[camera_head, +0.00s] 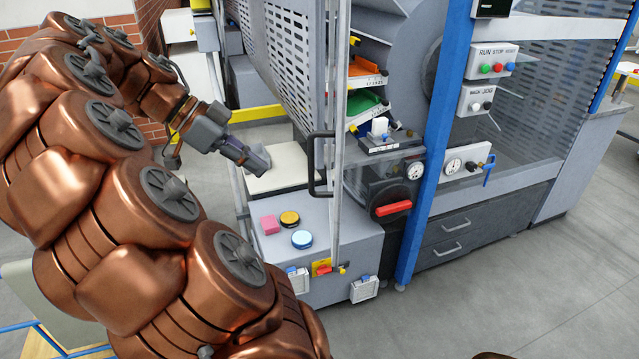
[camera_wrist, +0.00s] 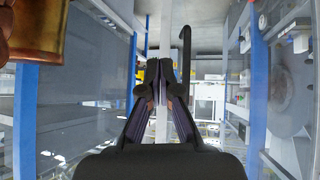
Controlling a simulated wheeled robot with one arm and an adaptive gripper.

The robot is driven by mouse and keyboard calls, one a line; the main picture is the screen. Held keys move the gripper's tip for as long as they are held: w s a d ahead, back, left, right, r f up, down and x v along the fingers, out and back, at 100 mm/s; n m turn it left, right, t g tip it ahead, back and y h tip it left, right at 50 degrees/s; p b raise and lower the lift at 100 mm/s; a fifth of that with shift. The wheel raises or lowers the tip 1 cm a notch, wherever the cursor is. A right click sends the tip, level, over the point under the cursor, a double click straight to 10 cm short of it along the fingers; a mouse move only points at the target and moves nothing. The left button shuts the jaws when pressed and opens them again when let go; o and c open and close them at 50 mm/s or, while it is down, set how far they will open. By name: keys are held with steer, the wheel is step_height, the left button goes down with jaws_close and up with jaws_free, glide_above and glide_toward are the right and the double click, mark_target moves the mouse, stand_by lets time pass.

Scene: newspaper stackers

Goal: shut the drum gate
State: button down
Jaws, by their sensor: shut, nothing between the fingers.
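The drum gate (camera_head: 285,45) is a grey perforated panel in a pale metal frame. It stands swung out from the machine, its free edge towards me, with the drum (camera_head: 405,55) uncovered to its right. A black bar handle (camera_head: 312,165) is on the free edge; it also shows upright in the wrist view (camera_wrist: 186,50). My gripper (camera_head: 262,163) is shut and empty, left of the handle and apart from it in the picture. In the wrist view my gripper (camera_wrist: 160,72) has its fingertips together, with the handle just to their right.
A grey cabinet (camera_head: 340,245) with a pink block (camera_head: 270,224) and two round tins stands below the handle. A blue post (camera_head: 433,150) and a red lever (camera_head: 393,208) are to the right. Open floor (camera_head: 500,290) lies at the front right.

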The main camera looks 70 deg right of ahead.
steer(key=d+m, duration=0.1)
steer(key=p, duration=0.3)
glide_toward(335, 197)
steer(key=shift+g, duration=0.3)
steer(key=shift+w+d+f+x, duration=0.1)
steer(key=shift+w+f+x, duration=0.05)
steer(key=shift+x, duration=0.95)
steer(key=shift+w+d+f+x, duration=0.1)
steer(key=shift+w+x, duration=0.05)
steer(key=shift+x, duration=0.95)
steer(key=shift+w+d+f+x, duration=0.1)
steer(key=shift+w+f+x, duration=0.05)
steer(key=shift+x, duration=0.95)
steer(key=shift+s, duration=0.15)
